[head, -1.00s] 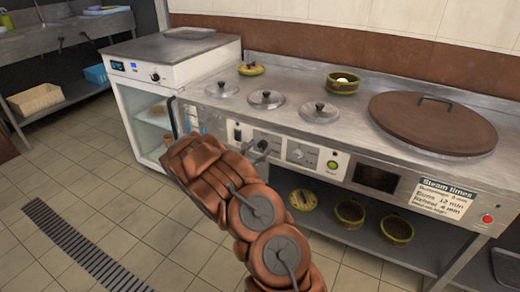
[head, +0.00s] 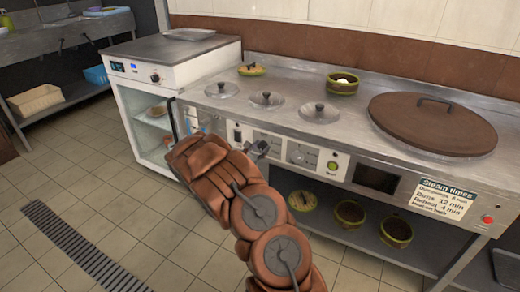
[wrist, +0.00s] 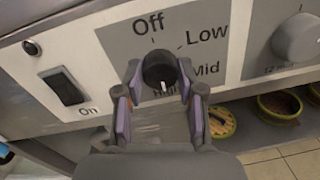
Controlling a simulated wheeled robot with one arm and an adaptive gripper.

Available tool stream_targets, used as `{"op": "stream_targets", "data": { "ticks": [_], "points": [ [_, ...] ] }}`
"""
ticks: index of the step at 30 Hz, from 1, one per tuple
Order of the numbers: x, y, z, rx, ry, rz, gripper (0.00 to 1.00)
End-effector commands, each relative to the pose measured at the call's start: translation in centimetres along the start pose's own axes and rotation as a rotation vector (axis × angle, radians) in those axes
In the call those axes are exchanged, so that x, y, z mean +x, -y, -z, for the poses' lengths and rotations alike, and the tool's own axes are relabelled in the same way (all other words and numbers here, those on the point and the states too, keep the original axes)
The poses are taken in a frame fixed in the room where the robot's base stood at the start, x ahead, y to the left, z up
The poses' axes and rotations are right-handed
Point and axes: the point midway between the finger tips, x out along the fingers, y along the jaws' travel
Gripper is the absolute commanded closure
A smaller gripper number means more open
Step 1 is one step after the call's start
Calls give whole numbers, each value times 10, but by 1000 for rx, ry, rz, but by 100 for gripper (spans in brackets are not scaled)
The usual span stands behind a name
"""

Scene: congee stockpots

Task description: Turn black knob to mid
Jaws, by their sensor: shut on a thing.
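In the wrist view the black knob (wrist: 160,70) sits on a grey label plate on the panel. Off is printed above it, Low at the upper right and Mid at the right. A fourth label below it is partly covered and hard to read. The knob's white mark is at its lower side and points down in the picture, toward that covered label. My gripper (wrist: 160,78) is shut on the knob, one finger on each side. In the head view my gripper (head: 257,149) is at the counter's front panel and the knob cannot be made out.
A black rocker switch (wrist: 66,90) marked On lies left of the knob, and a grey dial (wrist: 297,38) lies to the right. The steel counter (head: 335,92) carries lids, a bowl and a large brown lid (head: 433,122). Bowls (head: 350,212) stand on the shelf below.

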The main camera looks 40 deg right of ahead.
Motion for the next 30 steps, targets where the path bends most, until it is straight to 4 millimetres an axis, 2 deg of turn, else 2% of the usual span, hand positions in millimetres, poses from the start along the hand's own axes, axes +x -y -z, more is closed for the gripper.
{"op": "stream_targets", "data": {
  "ticks": [8,14,30],
  "points": [
    [0,0,-1,-18,1,0,97],
    [0,0,-2,-95,4,-1,97],
    [0,2,1,-565,31,-7,97]
  ]
}}
